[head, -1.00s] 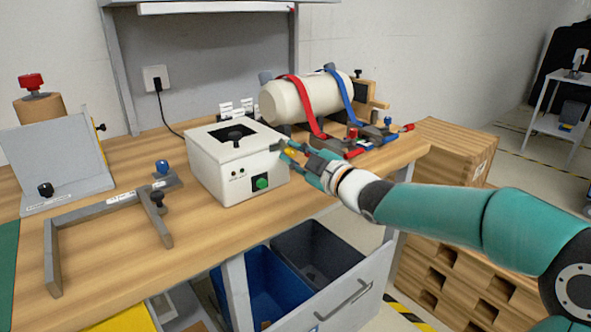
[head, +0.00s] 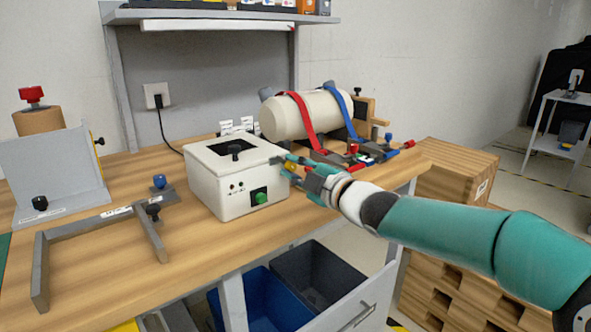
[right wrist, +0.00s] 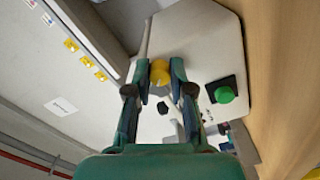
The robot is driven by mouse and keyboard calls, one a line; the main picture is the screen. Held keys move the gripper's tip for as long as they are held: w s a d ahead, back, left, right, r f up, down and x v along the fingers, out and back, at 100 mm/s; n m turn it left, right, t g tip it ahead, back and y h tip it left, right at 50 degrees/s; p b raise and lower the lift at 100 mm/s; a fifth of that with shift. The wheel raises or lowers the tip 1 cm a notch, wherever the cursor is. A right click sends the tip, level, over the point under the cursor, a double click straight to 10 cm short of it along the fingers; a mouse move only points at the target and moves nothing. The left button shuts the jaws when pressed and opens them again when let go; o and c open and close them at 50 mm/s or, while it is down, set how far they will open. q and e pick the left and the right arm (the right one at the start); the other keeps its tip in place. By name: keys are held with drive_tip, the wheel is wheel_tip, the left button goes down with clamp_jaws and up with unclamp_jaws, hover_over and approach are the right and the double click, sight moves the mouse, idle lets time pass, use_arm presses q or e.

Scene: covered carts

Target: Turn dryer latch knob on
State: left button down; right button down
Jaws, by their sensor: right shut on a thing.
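The dryer is a white box (head: 205,188) on the wooden bench in the head view. It has a dark square opening with a black knob (head: 235,150) on top and a green button (head: 260,198) on the front. The green button also shows in the right wrist view (right wrist: 225,94). My right gripper (head: 288,163) is at the box's right side. In the right wrist view, my right gripper (right wrist: 159,75) is shut on a yellow knob (right wrist: 160,71), one fingertip on each side. In the head view the fingers partly hide this knob. My left gripper is not in view.
A grey bracket frame (head: 105,215) and an upright panel (head: 60,170) are at left. Bins (head: 315,275) sit below the bench edge.

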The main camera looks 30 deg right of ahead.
drive_tip(key=c, duration=1)
unclamp_jaws()
drive_tip(key=shift+a+f, duration=0.15)
drive_tip(key=shift+s, duration=0.1)
drive_tip(key=s, duration=0.8)
drive_tip(key=s+d, duration=0.1)
drive_tip(key=s, duration=0.2)
drive_tip(key=shift+s, duration=0.4)
